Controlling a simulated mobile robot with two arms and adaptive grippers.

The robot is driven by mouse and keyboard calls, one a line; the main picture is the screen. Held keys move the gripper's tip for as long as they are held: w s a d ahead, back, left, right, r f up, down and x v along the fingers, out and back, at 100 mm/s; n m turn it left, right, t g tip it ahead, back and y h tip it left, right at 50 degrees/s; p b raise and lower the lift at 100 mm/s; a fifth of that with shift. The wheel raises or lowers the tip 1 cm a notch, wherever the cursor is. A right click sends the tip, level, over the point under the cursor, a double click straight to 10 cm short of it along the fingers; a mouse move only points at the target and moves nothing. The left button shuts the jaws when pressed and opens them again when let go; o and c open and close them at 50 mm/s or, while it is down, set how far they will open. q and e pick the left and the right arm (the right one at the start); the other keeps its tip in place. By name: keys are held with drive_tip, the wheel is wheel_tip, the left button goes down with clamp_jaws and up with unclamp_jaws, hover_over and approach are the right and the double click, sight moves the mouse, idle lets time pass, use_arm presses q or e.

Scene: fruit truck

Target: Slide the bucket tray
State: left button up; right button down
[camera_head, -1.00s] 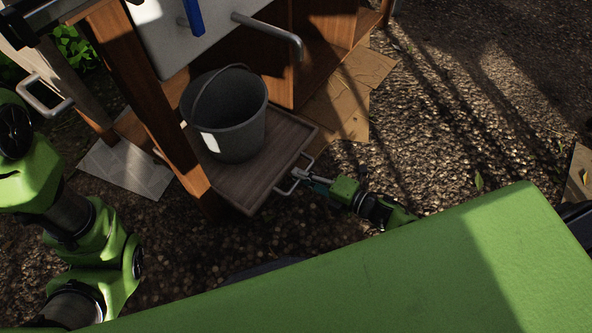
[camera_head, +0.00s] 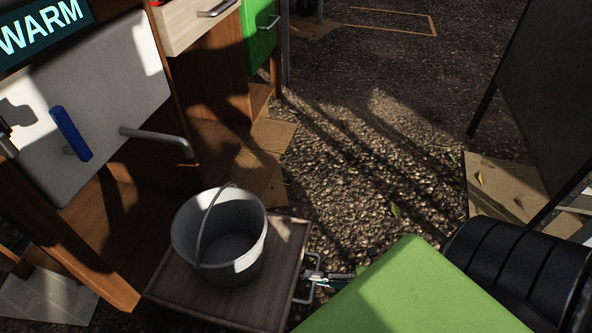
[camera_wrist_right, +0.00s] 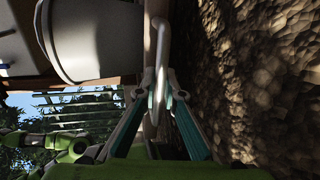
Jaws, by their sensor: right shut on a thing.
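The bucket tray (camera_head: 283,242) is a flat wooden board sticking out from the low cabinet, with a metal handle (camera_head: 309,274) on its outer edge. A grey bucket (camera_head: 221,262) stands upright on it, its bail raised. The bucket also shows in the right wrist view (camera_wrist_right: 88,40). My right gripper (camera_head: 318,280) is shut on the handle; in the right wrist view its fingers (camera_wrist_right: 156,88) close around the handle bar (camera_wrist_right: 161,45). The green body in front hides most of the right arm.
A bent metal pipe (camera_head: 160,136) and a blue lever (camera_head: 70,134) stick out from the white panel (camera_head: 110,90) above the tray. Flat cardboard (camera_head: 262,160) lies beside the cabinet. Open gravel (camera_head: 370,170) lies to the right. A dark board (camera_head: 555,90) stands at far right.

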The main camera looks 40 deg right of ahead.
drive_tip(key=shift+f+v, duration=0.2)
drive_tip(key=shift+v, duration=0.8)
drive_tip(key=shift+s, duration=0.1)
drive_tip(key=c, duration=2.2)
unclamp_jaws()
drive_tip(key=shift+s+d, duration=0.1)
drive_tip(key=shift+o, duration=0.2)
drive_tip(key=v, duration=1.2)
drive_tip(key=shift+s+f, duration=0.1)
